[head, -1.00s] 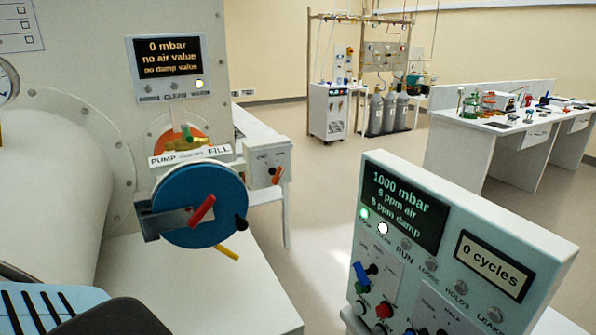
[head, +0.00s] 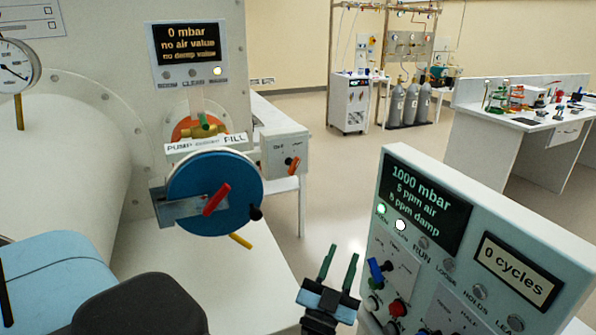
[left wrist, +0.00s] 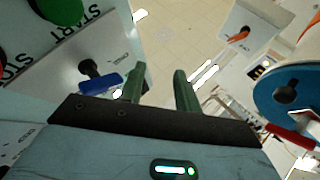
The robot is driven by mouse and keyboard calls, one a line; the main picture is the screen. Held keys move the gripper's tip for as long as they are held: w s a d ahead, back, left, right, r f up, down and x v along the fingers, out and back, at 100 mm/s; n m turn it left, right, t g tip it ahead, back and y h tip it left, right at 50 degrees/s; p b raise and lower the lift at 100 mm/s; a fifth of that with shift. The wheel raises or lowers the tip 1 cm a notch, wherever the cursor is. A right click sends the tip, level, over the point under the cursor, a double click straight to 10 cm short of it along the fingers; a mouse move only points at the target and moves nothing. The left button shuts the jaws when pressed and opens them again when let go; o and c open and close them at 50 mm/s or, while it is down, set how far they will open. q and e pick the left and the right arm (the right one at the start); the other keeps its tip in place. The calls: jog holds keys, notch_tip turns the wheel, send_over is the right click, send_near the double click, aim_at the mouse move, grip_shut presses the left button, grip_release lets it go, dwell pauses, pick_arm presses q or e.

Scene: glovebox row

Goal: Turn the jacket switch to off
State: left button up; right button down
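A control panel (head: 560,270) at the lower right carries a blue-handled rotary switch (head: 379,270), which also shows in the left wrist view (left wrist: 100,84). A small box (head: 287,151) beyond the blue disc carries an orange-handled switch (head: 291,164). The small labels are too blurred to tell which switch is the jacket one. My left gripper (head: 338,266) has its two green fingers apart and empty, just left of the panel. In the left wrist view the gripper (left wrist: 158,76) is beside the blue handle, seemingly not around it. My right gripper is out of view.
A blue disc with a red handle (head: 213,193) stands on the white bench at the left, in front of a chamber with a gauge (head: 17,65). Red and green buttons (head: 397,308) crowd the panel by the blue switch. Floor (head: 335,215) is clear beyond.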

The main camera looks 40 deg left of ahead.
pick_arm(q)
jog(key=w+a+r+n+g+y, duration=0.3)
jog(key=a+r+n+g+y, duration=0.45)
jog(key=y, duration=0.45)
jog(key=g+h, duration=0.1)
jog(key=g, duration=0.7)
send_near(295, 168)
jog(key=shift+w+a+r, duration=0.1)
jog(key=shift+a+r, duration=0.05)
jog(key=shift+a, duration=0.05)
jog(key=shift+x, duration=3.95)
grip_shut()
